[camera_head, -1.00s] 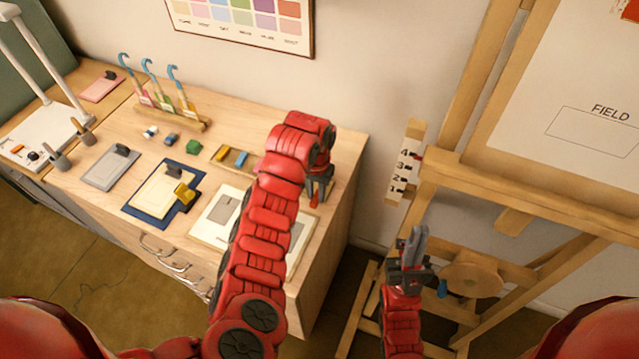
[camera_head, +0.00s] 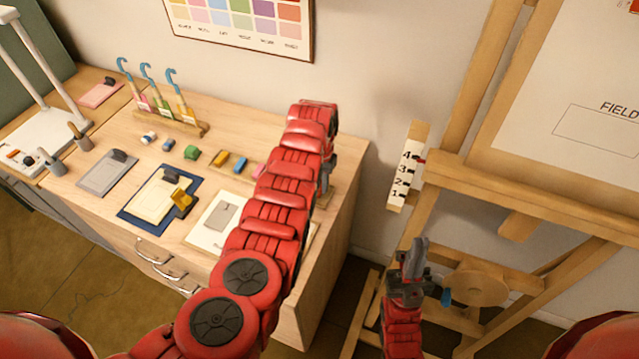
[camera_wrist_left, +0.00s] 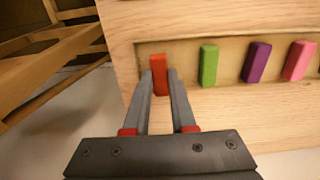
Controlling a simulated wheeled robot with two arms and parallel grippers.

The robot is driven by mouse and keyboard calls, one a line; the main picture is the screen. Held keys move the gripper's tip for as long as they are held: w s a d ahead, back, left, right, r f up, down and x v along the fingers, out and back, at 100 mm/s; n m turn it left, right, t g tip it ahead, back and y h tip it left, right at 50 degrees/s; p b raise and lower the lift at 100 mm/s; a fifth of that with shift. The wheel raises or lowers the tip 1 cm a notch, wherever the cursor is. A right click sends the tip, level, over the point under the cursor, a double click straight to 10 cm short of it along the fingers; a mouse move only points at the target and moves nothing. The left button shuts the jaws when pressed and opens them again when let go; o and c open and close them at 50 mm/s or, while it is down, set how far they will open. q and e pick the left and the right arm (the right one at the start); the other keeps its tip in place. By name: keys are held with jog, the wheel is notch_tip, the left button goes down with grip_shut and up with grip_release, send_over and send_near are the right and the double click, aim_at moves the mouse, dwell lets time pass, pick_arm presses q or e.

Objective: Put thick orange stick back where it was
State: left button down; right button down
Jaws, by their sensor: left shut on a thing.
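My left gripper (camera_wrist_left: 159,82) is shut on the thick orange stick (camera_wrist_left: 160,68), which looks red-orange. The stick is upright in the wrist view, at the end of the wooden tray (camera_wrist_left: 225,40), to the left of a green stick (camera_wrist_left: 208,66). I cannot tell whether it rests on the tray floor. In the head view my left gripper (camera_head: 326,176) is mostly hidden behind its own arm, over the back right of the table. My right gripper (camera_head: 413,258) is in front of the easel, apart from the table; its jaw gap does not show clearly.
The tray also holds a purple stick (camera_wrist_left: 257,62), a pink stick (camera_wrist_left: 299,60), a yellow stick (camera_head: 221,159) and a blue stick (camera_head: 240,163). A brush rack (camera_head: 180,122) stands at the back. The wooden easel (camera_head: 540,200) is to the right. Bare wood lies right of the tray.

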pick_arm(q)
jog(key=shift+f, duration=0.4)
jog(key=shift+f, duration=0.2)
jog(key=c, duration=0.7)
grip_release()
jog(key=shift+s, duration=0.1)
jog(key=shift+c, duration=0.2)
